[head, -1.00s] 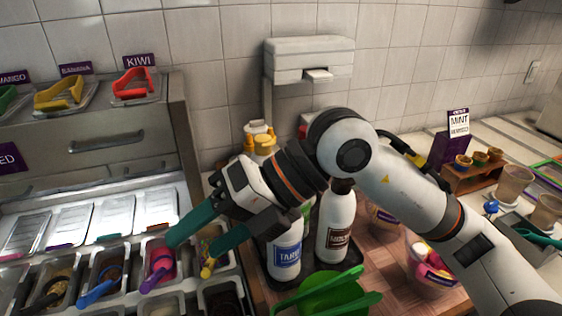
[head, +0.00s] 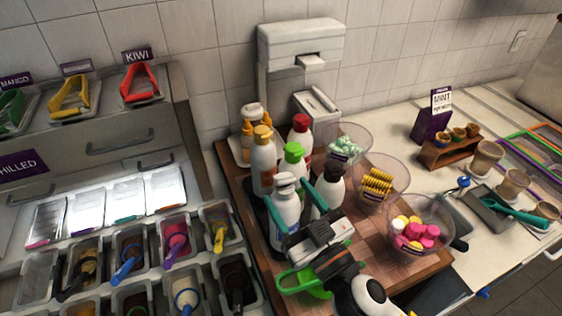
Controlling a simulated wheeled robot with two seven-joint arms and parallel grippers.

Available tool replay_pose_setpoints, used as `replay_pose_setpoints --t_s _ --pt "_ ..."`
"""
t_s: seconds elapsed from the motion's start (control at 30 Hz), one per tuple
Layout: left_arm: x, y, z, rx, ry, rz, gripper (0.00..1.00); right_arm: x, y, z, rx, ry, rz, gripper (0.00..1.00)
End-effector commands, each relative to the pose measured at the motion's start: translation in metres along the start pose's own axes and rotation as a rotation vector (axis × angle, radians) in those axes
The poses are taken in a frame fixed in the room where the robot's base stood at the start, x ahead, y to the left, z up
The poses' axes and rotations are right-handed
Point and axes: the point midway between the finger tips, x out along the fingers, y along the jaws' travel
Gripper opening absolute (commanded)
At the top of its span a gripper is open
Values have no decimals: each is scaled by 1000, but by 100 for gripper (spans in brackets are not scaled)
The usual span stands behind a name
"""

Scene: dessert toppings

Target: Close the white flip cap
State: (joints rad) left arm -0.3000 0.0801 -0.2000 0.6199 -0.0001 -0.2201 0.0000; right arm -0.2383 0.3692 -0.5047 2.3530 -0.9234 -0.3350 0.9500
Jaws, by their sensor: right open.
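The white bottle (head: 285,212) with the white flip cap (head: 285,181) stands upright at the front of the bottle group on the wooden board. I cannot tell from here whether the cap's lid is up or down. My right gripper (head: 287,192) reaches in from the front, with its two teal fingers apart. In the picture one finger lies over the bottle's left side and the other is to its right, near the cap's height. I cannot tell whether either touches the bottle. The gripper body hides the bottle's lower part and label. My left gripper is not in view.
Bottles with green (head: 294,150), red (head: 301,122) and yellow (head: 262,132) caps, and a dark-topped one (head: 332,176), crowd close behind and beside. Clear topping bowls (head: 421,228) stand right. A green item (head: 300,282) lies under my gripper. Topping bins (head: 176,240) are left.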

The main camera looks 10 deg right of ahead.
Motion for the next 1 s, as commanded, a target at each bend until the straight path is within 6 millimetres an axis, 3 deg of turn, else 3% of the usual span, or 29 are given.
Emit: replay_pose_setpoints --t_s 0.03,0.2,0.33,0.8,1.0 --pt "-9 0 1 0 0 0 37 -10 -7 -9 26 73 -45 61" --pt "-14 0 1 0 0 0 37 -32 -20 -34 67 212 -139 61" --pt "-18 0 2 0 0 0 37 -30 -24 -40 71 234 -154 61" --pt "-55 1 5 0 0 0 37 54 -35 -57 68 230 -152 61" --pt "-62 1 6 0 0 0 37 74 -38 -65 70 230 -152 61"
